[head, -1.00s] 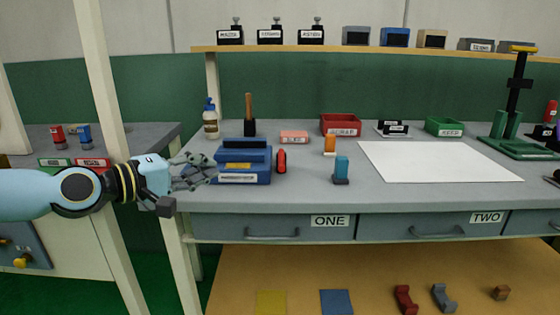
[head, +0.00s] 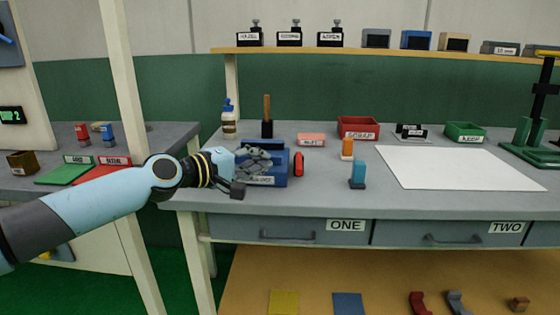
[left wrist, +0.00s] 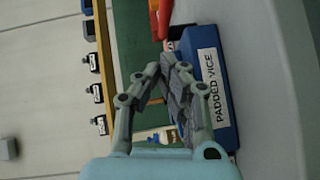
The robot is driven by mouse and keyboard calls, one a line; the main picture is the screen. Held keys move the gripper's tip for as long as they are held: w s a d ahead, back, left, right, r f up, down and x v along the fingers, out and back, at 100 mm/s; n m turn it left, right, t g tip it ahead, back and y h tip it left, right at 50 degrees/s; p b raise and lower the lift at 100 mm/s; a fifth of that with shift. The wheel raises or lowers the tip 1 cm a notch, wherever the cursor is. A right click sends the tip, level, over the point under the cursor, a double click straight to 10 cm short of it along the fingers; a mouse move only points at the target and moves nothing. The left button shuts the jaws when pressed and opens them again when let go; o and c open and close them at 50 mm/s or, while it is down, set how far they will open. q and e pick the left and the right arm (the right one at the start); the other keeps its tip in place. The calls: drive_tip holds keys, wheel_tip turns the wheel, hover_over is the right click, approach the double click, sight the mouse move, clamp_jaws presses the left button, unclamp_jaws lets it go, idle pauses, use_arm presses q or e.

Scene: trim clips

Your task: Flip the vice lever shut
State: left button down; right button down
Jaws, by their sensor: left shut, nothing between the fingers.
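The blue padded vice (head: 282,177) sits on the workbench near its left end. Its label shows in the left wrist view (left wrist: 210,85). The red lever (head: 299,163) stands upright at the vice's right side; part of it shows at the top of the left wrist view (left wrist: 160,18). My left gripper (head: 264,160) is shut and empty, in front of the vice in the head view and hiding part of it. In the left wrist view its fingertips (left wrist: 174,68) are close to the vice, short of the lever. Whether they touch the vice I cannot tell. My right gripper is out of view.
A white bottle (head: 229,121) and a wooden-handled tool (head: 267,116) stand behind the vice. A white sheet (head: 455,167) lies clear on the right.

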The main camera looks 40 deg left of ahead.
sight(297, 159)
use_arm(q)
drive_tip(key=w+d, duration=0.1)
drive_tip(key=d, duration=0.1)
drive_tip(key=w+d+p, duration=0.1)
drive_tip(key=shift+w+f, duration=0.25)
drive_tip(key=shift+w, duration=0.05)
drive_tip(key=shift+w+d+f, duration=0.25)
drive_tip(key=shift+d, duration=0.05)
